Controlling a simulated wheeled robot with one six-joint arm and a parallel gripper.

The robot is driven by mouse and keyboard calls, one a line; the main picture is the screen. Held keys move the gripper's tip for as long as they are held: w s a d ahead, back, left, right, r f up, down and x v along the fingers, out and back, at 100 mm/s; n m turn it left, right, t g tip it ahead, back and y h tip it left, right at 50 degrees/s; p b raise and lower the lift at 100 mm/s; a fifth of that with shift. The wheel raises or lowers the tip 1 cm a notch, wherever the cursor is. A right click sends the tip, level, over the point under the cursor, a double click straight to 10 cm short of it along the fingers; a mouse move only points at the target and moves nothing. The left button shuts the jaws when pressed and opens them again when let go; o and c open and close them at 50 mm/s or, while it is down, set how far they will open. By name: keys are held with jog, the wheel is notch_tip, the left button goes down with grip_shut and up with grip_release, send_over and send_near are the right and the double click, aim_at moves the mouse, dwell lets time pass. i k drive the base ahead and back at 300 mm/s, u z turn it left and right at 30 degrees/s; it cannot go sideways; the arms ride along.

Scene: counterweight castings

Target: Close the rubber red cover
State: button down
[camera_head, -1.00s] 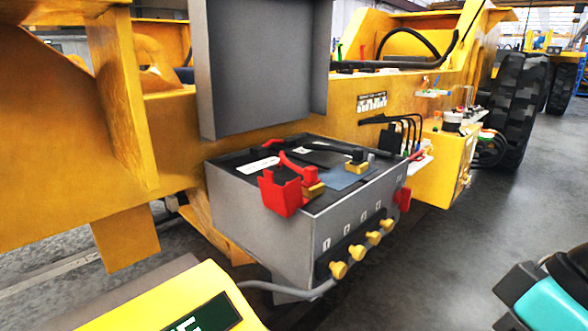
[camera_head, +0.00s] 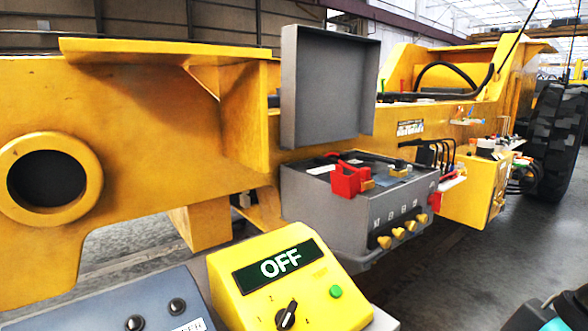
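The red cover (camera_head: 349,181) sits at the front left of the top of a grey battery-like box (camera_head: 330,215). It is a blocky red piece with a red strip rising behind it, beside a small yellow-brown terminal (camera_head: 368,185). It looks raised, but its hinge is too small to make out. The box's grey lid (camera_head: 325,95) stands open and upright. A teal and black part (camera_head: 562,312) at the bottom right looks like part of my arm. My gripper's fingers do not show.
A yellow control box (camera_head: 285,250) reading OFF, with a black knob and green button, stands in front. A blue-grey panel (camera_head: 95,300) is at lower left. Yellow knobs (camera_head: 398,234) stick out of the grey box's front. Floor at right (camera_head: 490,265) is clear.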

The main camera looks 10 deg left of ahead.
aim_at(347, 186)
jog(key=u, duration=0.45)
jog(key=i, duration=1)
